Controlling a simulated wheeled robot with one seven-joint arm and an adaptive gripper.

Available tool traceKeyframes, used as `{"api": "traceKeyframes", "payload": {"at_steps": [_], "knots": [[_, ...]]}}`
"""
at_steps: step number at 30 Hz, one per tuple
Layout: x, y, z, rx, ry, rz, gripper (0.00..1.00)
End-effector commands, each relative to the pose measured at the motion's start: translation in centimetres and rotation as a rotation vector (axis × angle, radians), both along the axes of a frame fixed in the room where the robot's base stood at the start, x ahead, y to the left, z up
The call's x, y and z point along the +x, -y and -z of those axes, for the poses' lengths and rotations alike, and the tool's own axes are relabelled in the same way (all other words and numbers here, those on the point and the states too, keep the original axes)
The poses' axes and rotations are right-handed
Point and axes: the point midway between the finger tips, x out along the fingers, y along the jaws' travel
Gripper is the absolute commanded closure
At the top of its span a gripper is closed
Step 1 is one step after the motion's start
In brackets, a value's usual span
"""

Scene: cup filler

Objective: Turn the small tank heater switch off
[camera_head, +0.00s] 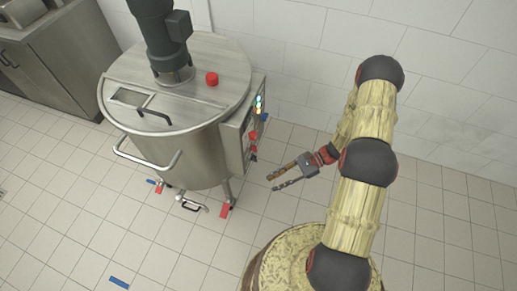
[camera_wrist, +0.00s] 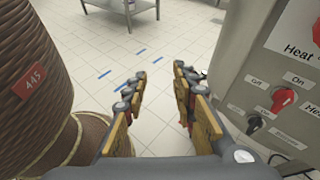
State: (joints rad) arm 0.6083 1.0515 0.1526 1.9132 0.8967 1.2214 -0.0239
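The steel tank (camera_head: 190,150) stands left of my gripper, with a control box (camera_head: 238,140) on its right side. In the wrist view the control panel (camera_wrist: 262,88) is at the right edge. A red knob (camera_wrist: 283,98) there sits between "Off" and "On" labels, and a black knob (camera_wrist: 254,124) is below it. A partly cut-off "Heat" label is above. I cannot tell which knob is the small tank heater switch, nor its exact setting. My gripper (camera_head: 272,184) is open and empty, right of the box and apart from it; its fingers also show in the wrist view (camera_wrist: 160,76).
A steel cabinet (camera_head: 55,60) stands at the back left, and a tiled wall (camera_head: 300,50) runs behind. The tank's legs and valves with red handles (camera_head: 225,210) are low beneath it. The tiled floor between my gripper and the box is clear.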

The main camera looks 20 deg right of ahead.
Motion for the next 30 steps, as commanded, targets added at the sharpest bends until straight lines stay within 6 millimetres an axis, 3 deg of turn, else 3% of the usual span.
{"api": "traceKeyframes", "payload": {"at_steps": [3, 8, 12, 18, 21, 25, 30], "knots": [[1.3, -0.4, 3.1, 0.089, -0.051, 0.141, 0.73], [3.7, -0.5, 6.4, 0.186, -0.086, 0.317, 0.73], [7.3, 0.4, 8.5, 0.26, -0.075, 0.478, 0.73], [13.6, 4.0, 7.0, 0.321, 0.026, 0.648, 0.73], [14.9, 4.8, 6.1, 0.351, 0.052, 0.695, 0.73], [15.5, 4.3, 5.5, 0.372, 0.064, 0.699, 0.73], [16.8, 2.3, 5.6, 0.37, 0.064, 0.695, 0.73]]}}
